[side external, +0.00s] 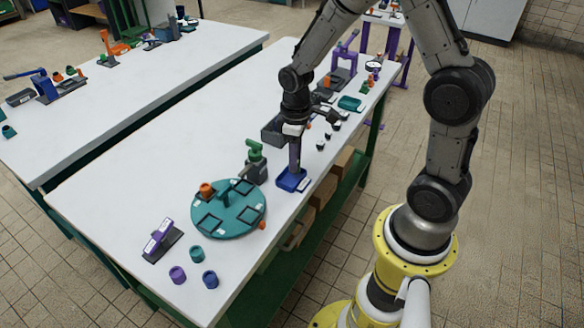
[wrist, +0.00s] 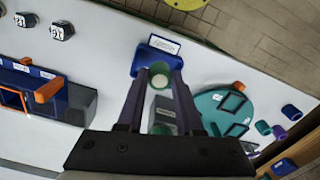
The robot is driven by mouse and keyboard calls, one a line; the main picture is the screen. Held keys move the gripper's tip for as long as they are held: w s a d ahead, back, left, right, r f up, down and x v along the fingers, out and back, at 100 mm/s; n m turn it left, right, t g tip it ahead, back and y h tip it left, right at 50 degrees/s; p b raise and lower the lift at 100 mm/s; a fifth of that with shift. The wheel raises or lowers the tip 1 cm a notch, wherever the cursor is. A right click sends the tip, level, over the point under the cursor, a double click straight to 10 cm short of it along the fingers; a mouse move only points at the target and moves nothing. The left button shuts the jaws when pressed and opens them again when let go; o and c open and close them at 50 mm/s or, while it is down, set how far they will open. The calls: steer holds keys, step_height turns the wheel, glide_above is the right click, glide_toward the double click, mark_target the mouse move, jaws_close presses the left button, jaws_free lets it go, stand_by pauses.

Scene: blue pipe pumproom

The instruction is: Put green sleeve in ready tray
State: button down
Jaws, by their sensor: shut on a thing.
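My gripper (wrist: 159,74) is shut on a green sleeve (wrist: 158,82), whose round open end shows between the fingertips in the wrist view. A small blue tray (wrist: 147,56) with a white label lies right at the fingertips; I take it for the ready tray, though its label is too small to read. In the side view my gripper (side external: 294,167) points straight down at the blue tray (side external: 288,184). The sleeve is hidden there, and I cannot tell whether it touches the tray floor.
A teal round table (side external: 240,221) with square pockets stands left of the tray, beside a green-topped grey fixture (side external: 256,165). Loose teal (side external: 197,254), purple (side external: 178,275) and blue (side external: 210,279) sleeves lie at the near end. Several small dark cubes (side external: 328,136) lie beyond the tray.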

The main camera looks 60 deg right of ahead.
steer(key=shift+w+d+f, duration=0.1)
steer(key=shift+w+f, duration=0.3)
steer(key=shift+f, duration=0.05)
steer(key=shift+w+f, duration=0.15)
steer(key=shift+f, duration=1.55)
steer(key=shift+f, duration=0.15)
steer(key=c, duration=0.8)
jaws_free()
steer(key=shift+c, duration=0.2)
